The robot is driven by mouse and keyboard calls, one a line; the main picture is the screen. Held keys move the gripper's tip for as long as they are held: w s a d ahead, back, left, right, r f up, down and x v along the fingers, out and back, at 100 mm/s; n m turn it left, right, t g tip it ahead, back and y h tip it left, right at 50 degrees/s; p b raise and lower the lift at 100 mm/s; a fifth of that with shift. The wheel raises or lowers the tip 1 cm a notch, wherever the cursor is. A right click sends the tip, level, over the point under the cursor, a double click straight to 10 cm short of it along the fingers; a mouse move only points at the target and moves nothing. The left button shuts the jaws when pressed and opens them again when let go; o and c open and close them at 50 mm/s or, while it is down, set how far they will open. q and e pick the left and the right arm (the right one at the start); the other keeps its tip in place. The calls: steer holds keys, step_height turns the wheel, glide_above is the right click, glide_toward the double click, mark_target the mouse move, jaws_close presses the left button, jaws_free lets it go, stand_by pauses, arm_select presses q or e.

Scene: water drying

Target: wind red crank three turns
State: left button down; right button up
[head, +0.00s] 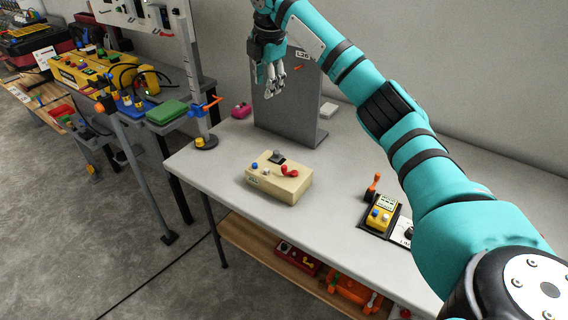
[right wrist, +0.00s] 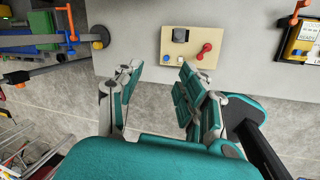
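The red crank (head: 290,170) sits on top of a beige box (head: 270,187) on the table. The box also carries a blue knob, a white knob and a dark square part. In the right wrist view the crank (right wrist: 204,50) and the box (right wrist: 192,62) lie beyond the fingertips, toward the upper right. My right gripper (head: 270,94) hangs above the table behind the box, in front of the grey panel, apart from the crank. Its fingers (right wrist: 160,78) are spread with nothing between them. My left gripper is not in view.
A grey upright panel (head: 288,112) stands behind the box. A yellow device (head: 381,214) and an orange-handled lever (head: 373,186) are to the right. A post with an orange clamp (head: 206,106) is at the table's left end. The table between box and yellow device is clear.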

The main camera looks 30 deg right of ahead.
mark_target(284, 166)
steer(key=s+f+n+g, duration=0.1)
steer(key=f+n, duration=0.2)
steer(key=f, duration=0.5)
steer(key=s+d+f+n+g+p, duration=0.1)
steer(key=s+f+n, duration=0.1)
steer(key=f, duration=0.6)
steer(key=s+f+n+g, duration=0.1)
steer(key=f+n, duration=0.3)
steer(key=f, duration=0.4)
steer(key=shift+s+d+f+y, duration=0.15)
steer(key=shift+s+f+y, duration=0.05)
steer(key=shift+s, duration=0.15)
steer(key=shift+s+d+f+y, duration=0.15)
steer(key=shift+s+y, duration=0.05)
steer(key=shift+s, duration=0.15)
jaws_close()
